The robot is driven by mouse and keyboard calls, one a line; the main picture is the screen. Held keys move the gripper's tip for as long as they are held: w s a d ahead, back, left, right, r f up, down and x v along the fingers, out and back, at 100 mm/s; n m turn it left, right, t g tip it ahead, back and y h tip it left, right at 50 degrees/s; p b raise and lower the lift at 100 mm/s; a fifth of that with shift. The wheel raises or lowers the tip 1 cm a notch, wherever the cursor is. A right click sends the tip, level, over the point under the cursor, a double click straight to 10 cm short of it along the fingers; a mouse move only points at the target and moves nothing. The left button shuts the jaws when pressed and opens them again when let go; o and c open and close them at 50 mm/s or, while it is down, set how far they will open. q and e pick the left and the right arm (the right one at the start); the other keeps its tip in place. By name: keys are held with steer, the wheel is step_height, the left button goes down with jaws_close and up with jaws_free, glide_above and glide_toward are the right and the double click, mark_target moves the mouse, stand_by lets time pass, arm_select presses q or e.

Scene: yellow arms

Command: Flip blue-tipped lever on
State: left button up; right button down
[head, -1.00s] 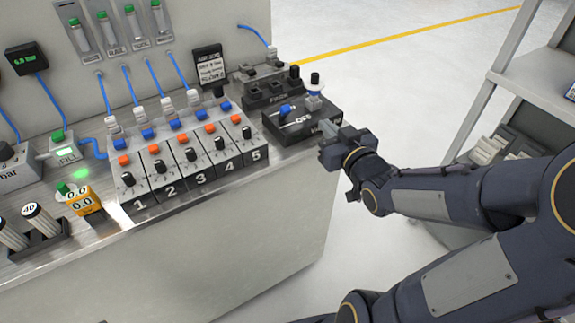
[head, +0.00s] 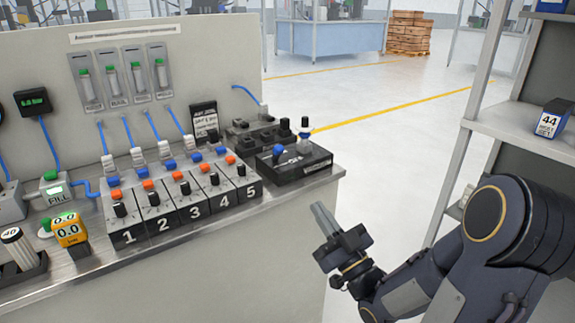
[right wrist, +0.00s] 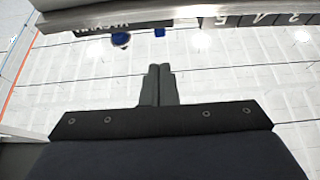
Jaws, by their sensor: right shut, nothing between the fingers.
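The blue-tipped lever (head: 278,151) stands on top of a black box (head: 312,164) at the right end of the bench. Its blue tip shows, but the lettering beside it is too small to read surely. My right gripper (head: 318,212) is shut and empty. It is off the bench's front right corner, apart from the box and lever. In the right wrist view its fingers (right wrist: 157,72) are together over the floor. A blue round tip (right wrist: 120,40) shows upside down below the box edge there. My left gripper is not in view.
A clear post with a black cap (head: 305,124) rises from the same box. A numbered valve block (head: 183,208) with several black knobs is left of it. A shelf rack (head: 487,125) stands at the right. Floor between bench and rack is free.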

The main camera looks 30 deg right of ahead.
mark_target(281, 150)
steer(key=p+x, duration=0.2)
steer(key=x, duration=1.2)
steer(key=shift+a, duration=0.1)
steer(key=shift+w+r+g+p, duration=0.15)
steer(key=shift+r+g+p, duration=0.55)
steer(key=shift+p, duration=0.6)
steer(key=r+g+p, duration=0.1)
steer(key=g+p, duration=0.1)
steer(key=p, duration=0.2)
steer(key=w+r+g+p, duration=0.1)
steer(key=g+p, duration=0.1)
steer(key=p, duration=0.1)
steer(key=w+r+g+p, duration=0.1)
steer(key=g+p, duration=0.1)
steer(key=p, duration=0.2)
steer(key=shift+w+a+g+p, duration=0.1)
steer(key=shift+w+g+p, duration=0.1)
steer(key=shift+g+p, duration=0.1)
steer(key=shift+f+h+b, duration=0.3)
steer(key=shift+f+b, duration=0.3)
steer(key=shift+f, duration=0.1)
steer(key=shift+s+r, duration=0.1)
